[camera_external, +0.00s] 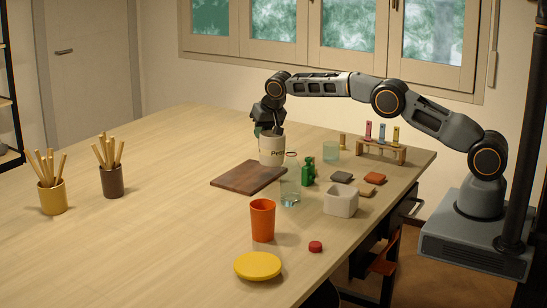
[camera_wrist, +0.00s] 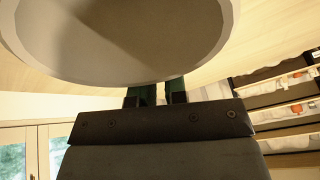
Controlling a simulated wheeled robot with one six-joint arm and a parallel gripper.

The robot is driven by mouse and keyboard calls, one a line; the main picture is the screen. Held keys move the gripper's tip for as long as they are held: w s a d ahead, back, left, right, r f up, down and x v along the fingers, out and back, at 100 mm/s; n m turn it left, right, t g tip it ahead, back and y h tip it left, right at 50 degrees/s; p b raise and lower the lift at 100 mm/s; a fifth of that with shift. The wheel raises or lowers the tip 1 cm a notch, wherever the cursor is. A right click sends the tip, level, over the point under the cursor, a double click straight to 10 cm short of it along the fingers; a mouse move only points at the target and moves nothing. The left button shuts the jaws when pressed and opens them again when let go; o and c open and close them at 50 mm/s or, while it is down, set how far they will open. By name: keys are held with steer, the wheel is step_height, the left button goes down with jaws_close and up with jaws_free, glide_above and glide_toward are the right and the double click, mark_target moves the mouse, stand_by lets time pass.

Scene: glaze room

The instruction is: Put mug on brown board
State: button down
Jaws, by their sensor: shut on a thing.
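A white mug (camera_external: 271,155) with dark lettering stands upright in the external view, at the back right corner of the brown board (camera_external: 247,177). I cannot tell whether its base touches the board or hangs just above it. My gripper (camera_external: 268,131) comes down from above and is shut on the mug at its rim. In the wrist view the mug's wide round opening (camera_wrist: 125,40) fills the upper part, with the dark fingers (camera_wrist: 157,94) at its edge. Most of the board's top is bare.
Right of the board are a clear glass (camera_external: 290,193), a green bottle-like thing (camera_external: 308,171) and a white square pot (camera_external: 341,200). An orange cup (camera_external: 263,219) and yellow disc (camera_external: 258,265) stand in front.

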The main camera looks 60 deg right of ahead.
steer(key=shift+w+f, duration=0.2)
steer(key=shift+w+f+p, duration=0.15)
steer(key=shift+p, duration=0.25)
steer(key=shift+f, duration=1.6)
steer(key=shift+f, duration=0.15)
steer(key=c, duration=1.1)
jaws_free()
steer(key=shift+c, duration=0.2)
